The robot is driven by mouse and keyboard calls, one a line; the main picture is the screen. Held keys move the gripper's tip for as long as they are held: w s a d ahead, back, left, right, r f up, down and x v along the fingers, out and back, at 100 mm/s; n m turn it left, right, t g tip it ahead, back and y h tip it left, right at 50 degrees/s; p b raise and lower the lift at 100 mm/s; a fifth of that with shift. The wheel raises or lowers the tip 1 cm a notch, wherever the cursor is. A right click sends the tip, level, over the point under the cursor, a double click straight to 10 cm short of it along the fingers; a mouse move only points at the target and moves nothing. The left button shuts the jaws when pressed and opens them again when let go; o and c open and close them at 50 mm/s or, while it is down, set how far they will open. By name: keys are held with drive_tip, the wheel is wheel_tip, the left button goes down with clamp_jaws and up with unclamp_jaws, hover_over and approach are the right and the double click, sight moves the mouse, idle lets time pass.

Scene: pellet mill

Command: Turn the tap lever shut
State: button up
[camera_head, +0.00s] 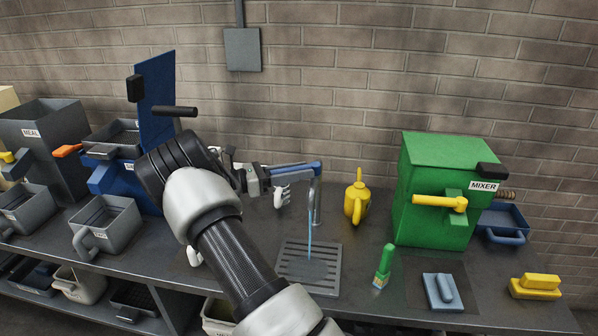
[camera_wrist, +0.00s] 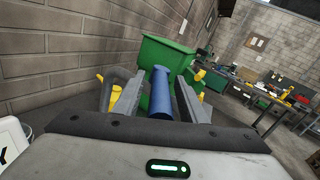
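The tap (camera_head: 317,205) stands upright behind a slotted drain grate (camera_head: 292,277) on the bench. A thin blue stream of water (camera_head: 309,240) runs down from it to the grate. Its blue lever (camera_head: 296,171) points left from the top of the post. My gripper (camera_head: 262,178) is at the lever's left end in the head view. In the wrist view the blue lever (camera_wrist: 160,92) lies between my two grey fingers (camera_wrist: 157,95), which are apart, with a gap showing on the left side. Contact with the lever cannot be told.
A yellow oil can (camera_head: 356,199) stands just right of the tap. Left are a blue machine (camera_head: 155,105) and grey bins (camera_head: 108,222). A brick wall is behind.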

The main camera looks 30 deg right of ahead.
drive_tip(key=b+v, duration=0.1)
drive_tip(key=v, duration=1.1)
drive_tip(key=shift+c, duration=0.4)
